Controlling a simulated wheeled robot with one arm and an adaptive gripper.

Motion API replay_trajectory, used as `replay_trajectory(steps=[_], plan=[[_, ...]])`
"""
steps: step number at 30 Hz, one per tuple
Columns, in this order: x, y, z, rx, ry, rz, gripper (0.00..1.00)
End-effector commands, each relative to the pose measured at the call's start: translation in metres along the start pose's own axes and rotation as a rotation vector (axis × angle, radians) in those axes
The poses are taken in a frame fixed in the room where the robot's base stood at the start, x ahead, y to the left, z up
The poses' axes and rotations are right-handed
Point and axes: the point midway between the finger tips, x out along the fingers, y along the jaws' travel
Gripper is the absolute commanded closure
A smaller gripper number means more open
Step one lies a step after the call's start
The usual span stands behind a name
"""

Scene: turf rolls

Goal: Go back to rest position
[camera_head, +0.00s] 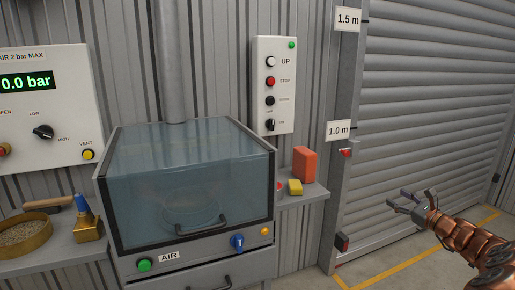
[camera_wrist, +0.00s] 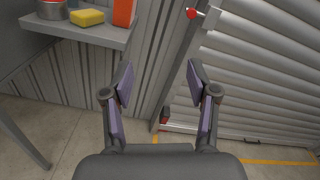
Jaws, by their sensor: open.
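My gripper (camera_head: 408,203) is at the right of the head view, in front of the grey roller door (camera_head: 430,100). Its fingers are spread apart and nothing is between them. In the wrist view, my gripper (camera_wrist: 160,88) is open and empty, facing the corrugated wall and the door's edge post. It touches nothing that I can see.
A shelf (camera_head: 312,193) with an orange block (camera_head: 305,164) and a yellow sponge (camera_head: 295,187) stands left of my gripper. A glass-fronted cabinet (camera_head: 190,185) and a control box (camera_head: 273,85) are further left. Floor by the door is clear, with a yellow line (camera_head: 375,272).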

Motion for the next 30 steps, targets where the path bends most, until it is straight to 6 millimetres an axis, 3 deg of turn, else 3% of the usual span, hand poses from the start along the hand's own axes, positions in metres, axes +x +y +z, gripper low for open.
replay_trajectory(steps=[8,17,23,30], plan=[[0.019,0.036,0.031,-0.049,-0.027,0.094,0.41],[0.042,0.102,0.08,-0.147,-0.068,0.257,0.41],[0.051,0.19,0.136,-0.288,-0.117,0.461,0.41],[0.023,0.318,0.192,-0.53,-0.176,0.764,0.41]])
